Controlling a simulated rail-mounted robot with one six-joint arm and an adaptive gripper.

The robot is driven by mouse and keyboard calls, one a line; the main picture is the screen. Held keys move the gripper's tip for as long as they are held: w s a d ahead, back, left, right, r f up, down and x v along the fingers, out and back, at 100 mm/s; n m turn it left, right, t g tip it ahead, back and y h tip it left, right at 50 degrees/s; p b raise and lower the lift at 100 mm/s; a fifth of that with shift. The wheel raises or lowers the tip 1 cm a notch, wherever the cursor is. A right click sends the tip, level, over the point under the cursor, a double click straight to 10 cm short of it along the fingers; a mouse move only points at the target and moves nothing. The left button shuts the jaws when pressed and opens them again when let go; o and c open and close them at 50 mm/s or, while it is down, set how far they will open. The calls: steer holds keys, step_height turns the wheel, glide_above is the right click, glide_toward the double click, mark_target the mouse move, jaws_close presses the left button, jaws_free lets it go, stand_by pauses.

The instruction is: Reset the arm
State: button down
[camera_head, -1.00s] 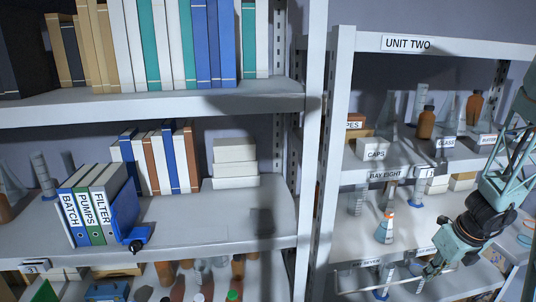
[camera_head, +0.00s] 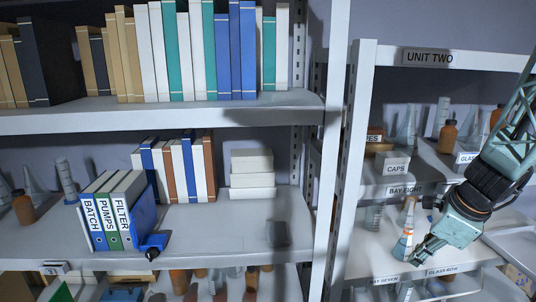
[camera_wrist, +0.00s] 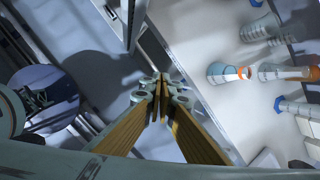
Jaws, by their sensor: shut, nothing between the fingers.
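My gripper (camera_head: 423,252) is at the right in the head view, in front of the lower shelves of the unit labelled UNIT TWO (camera_head: 430,59). In the wrist view its fingers (camera_wrist: 160,97) meet with nothing between them.
Binders (camera_head: 108,215) and a blue holder (camera_head: 146,225) stand on the left shelf. White boxes (camera_head: 252,174) are stacked beside the books. A white upright post (camera_head: 332,170) separates the two units. More glassware (camera_wrist: 290,72) stands near the flask.

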steer(key=s+a+r+n, duration=0.6)
steer(key=a+r, duration=0.1)
steer(key=a, duration=0.2)
steer(key=s+a+r+n, duration=0.5)
steer(key=a+r+n, duration=0.1)
steer(key=a+r, duration=0.2)
steer(key=s+a+r+n, duration=0.3)
steer(key=s+n, duration=0.4)
steer(key=s, duration=0.4)
steer(key=s+a+r+n+h, duration=0.1)
steer(key=s+a+r+n, duration=0.2)
steer(key=s+n, duration=0.3)
steer(key=shift+s+r+n, duration=0.15)
steer(key=shift+s+n, duration=0.25)
steer(key=shift+s, duration=1.95)
steer(key=shift+d, duration=0.15)
